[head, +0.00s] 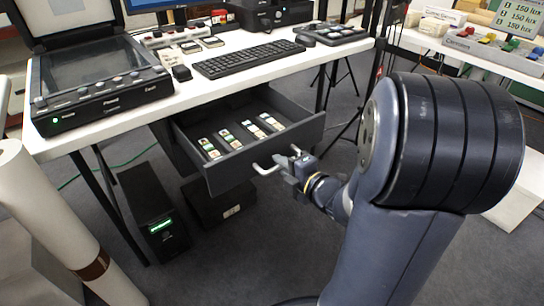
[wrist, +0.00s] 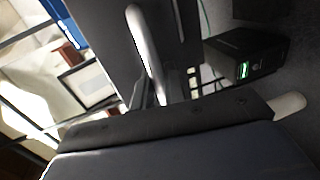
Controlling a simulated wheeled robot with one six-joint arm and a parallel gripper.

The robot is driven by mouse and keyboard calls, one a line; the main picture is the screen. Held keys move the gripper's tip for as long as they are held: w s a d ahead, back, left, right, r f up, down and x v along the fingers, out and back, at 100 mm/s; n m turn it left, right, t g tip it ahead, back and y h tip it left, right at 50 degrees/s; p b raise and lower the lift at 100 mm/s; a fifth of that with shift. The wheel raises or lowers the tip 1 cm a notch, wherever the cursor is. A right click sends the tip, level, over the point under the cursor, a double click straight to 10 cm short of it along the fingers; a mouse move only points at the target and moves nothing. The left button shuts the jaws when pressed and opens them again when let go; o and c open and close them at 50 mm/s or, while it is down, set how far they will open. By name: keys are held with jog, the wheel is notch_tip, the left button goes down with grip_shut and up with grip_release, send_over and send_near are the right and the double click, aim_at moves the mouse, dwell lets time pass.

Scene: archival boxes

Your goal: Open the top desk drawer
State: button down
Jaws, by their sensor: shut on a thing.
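The top desk drawer (head: 232,172) is dark grey and stands pulled out from under the white desk (head: 120,125) in the head view. Rows of small slide-like items (head: 240,135) lie inside it. Its pale bar handle (head: 264,171) is on the front panel, with its right part partly hidden by my gripper. My gripper (head: 293,165) is at the drawer front, shut on the handle. In the wrist view the metallic handle (wrist: 150,55) rises beyond the dark gripper body; the exact contact is hard to see there.
A scanner (head: 100,85), a keyboard (head: 248,60) and small devices stand on the desk. A black computer unit (head: 152,210) with a green light and a dark box (head: 218,203) sit on the floor below. A white roll (head: 65,225) stands at left.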

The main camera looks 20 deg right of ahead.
jog(key=shift+s+d, duration=0.2)
jog(key=shift+s, duration=0.3)
jog(key=c, duration=1.5)
grip_release()
jog(key=shift+c, duration=0.2)
jog(key=p+v, duration=0.3)
jog(key=v, duration=0.7)
jog(key=shift+s, duration=0.35)
jog(key=shift+d, duration=0.15)
